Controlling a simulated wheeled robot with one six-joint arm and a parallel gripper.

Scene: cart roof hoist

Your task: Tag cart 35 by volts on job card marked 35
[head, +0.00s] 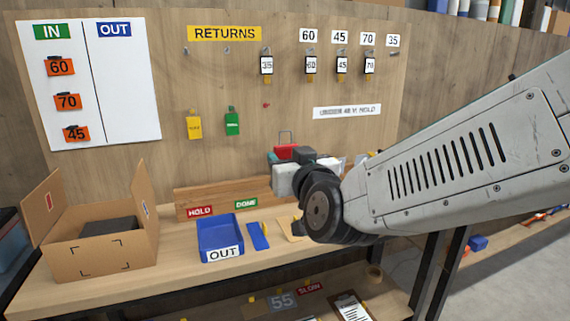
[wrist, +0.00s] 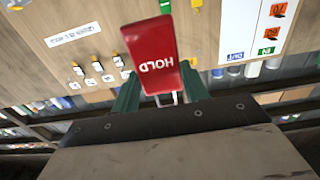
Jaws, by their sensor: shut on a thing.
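My gripper (wrist: 160,95) is shut on a red tag marked HOLD (wrist: 155,62); its two green fingers sit on either side of it. In the head view the red tag (head: 286,152) shows with its wire loop up, in front of the wall panel, and my arm hides part of my gripper. A yellow tag (head: 194,127) and a green tag (head: 232,123) hang on the panel; the red peg (head: 266,105) beside them is bare. A clipboard (head: 349,307) lies on the lower shelf, its writing unreadable. I cannot make out cart 35.
A key marked 35 (head: 266,66) hangs beside the RETURNS sign (head: 224,33). Keys 60, 45 and 70 (head: 370,66) hang under their labels. The bench holds an open carton (head: 100,255) and a blue OUT tray (head: 212,228). A white rule sign (head: 347,111) is blurred.

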